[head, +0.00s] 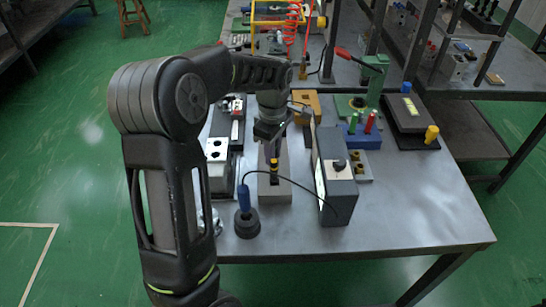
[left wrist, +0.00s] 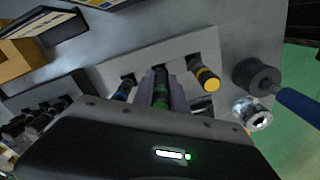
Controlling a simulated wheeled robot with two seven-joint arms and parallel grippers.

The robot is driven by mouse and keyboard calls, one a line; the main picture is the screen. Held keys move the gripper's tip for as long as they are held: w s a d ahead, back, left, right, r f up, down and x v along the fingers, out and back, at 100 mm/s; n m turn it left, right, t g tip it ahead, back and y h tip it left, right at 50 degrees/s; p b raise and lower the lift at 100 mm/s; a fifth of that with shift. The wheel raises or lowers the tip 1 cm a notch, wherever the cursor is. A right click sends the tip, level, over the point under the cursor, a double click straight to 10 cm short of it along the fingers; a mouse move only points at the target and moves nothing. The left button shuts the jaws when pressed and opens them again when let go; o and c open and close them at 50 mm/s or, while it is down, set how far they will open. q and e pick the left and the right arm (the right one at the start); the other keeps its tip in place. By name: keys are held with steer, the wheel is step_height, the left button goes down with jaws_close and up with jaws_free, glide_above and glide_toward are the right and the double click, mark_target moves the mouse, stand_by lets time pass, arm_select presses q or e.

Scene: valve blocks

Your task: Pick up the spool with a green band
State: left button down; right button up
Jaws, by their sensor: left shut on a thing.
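The spool with a green band (left wrist: 161,102) is a dark rod between the fingers of my left gripper (left wrist: 163,94) in the left wrist view. The gripper is shut on it, and it also shows in the head view (head: 270,138) above the grey block. The spool's far end is at the grey block (left wrist: 108,68); I cannot tell whether it is still in its bore. A spool with a yellow band (left wrist: 208,79) and one with a blue band (left wrist: 124,91) stand in the block on either side. The block (head: 275,190) also shows in the head view. My right gripper is not in view.
A dark grey box (head: 338,185) with a black knob and cable stands right of the block. A round black holder with a blue-handled tool (head: 245,220) stands in front. A white-grey part (head: 217,160) is at left. The table's front right (head: 420,220) is clear.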

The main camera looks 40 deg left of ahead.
arm_select(q)
step_height(320, 180, up, 8)
steer(key=shift+r, duration=0.2)
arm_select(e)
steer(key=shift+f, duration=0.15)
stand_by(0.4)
